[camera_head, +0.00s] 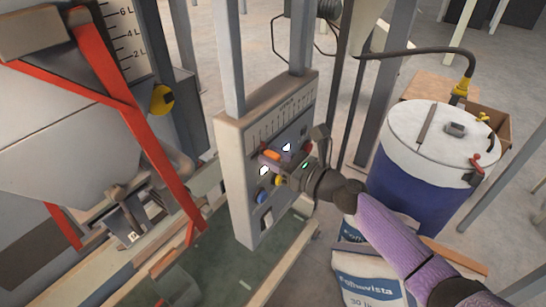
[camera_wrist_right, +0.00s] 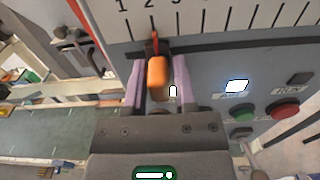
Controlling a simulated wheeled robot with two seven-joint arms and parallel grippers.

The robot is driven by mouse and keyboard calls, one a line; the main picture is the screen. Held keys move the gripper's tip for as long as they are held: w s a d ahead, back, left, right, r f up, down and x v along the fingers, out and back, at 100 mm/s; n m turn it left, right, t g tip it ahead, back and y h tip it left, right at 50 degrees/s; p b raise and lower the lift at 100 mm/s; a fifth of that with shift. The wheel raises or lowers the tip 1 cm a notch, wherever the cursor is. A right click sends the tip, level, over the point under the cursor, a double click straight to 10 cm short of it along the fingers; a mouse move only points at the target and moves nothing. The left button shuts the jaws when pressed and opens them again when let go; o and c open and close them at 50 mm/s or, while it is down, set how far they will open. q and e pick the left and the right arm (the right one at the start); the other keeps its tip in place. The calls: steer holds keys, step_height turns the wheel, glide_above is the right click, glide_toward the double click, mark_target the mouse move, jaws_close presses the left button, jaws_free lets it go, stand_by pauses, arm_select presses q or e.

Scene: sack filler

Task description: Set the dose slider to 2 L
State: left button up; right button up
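The orange dose slider knob (camera_wrist_right: 158,77) sits under the numbered scale (camera_wrist_right: 190,18) in the right wrist view. Its red pointer (camera_wrist_right: 155,42) stands close to the 2, perhaps slightly to its right. My right gripper (camera_wrist_right: 160,80) reaches around the knob, with one purple finger on each side. Narrow gaps seem to show beside the knob, clearer on the right; contact at the fingertips is hard to judge. In the head view, the right gripper (camera_head: 272,160) is at the control panel (camera_head: 236,150), at the orange knob. My left gripper is not in view.
Green and red buttons (camera_wrist_right: 285,110) and a lit white display (camera_wrist_right: 237,86) are right of the gripper. A hopper with red straps (camera_head: 110,75) stands at left. A blue and white drum (camera_head: 425,165) and sacks (camera_head: 365,278) are at right, near my arm.

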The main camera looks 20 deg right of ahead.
steer(key=o, duration=0.3)
steer(key=b+v, duration=0.2)
steer(key=v, duration=0.7)
steer(key=shift+s+d, duration=0.25)
steer(key=shift+s, duration=0.1)
